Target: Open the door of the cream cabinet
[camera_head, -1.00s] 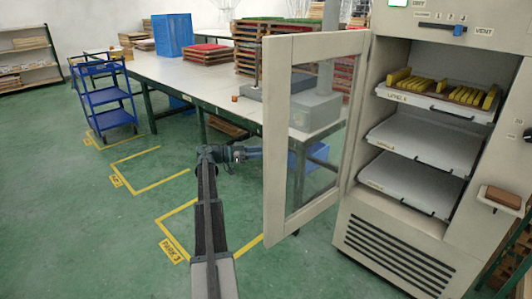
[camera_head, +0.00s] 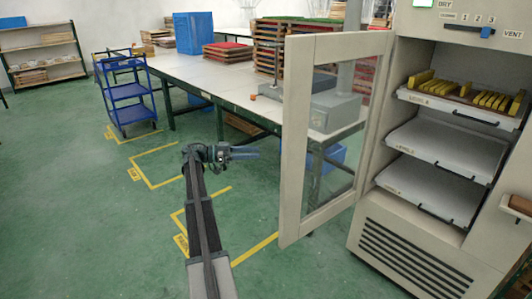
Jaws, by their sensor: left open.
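The cream cabinet (camera_head: 407,207) stands at the right. Its door (camera_head: 296,150), a cream frame around a large window, stands wide open and swung out to the left of the cabinet. Inside, several shelves show; the top tray (camera_head: 464,106) bears yellow pieces and the two trays below look bare. My left gripper (camera_head: 257,153) is open and empty. It points right, to the left of the door's free edge, with a visible gap between them. My right gripper is not in view.
A long table (camera_head: 225,83) with stacked trays (camera_head: 228,52) and a blue crate (camera_head: 194,33) runs behind the door. A blue cart (camera_head: 128,91) stands at the left. The green floor around my left arm is clear, with yellow markings.

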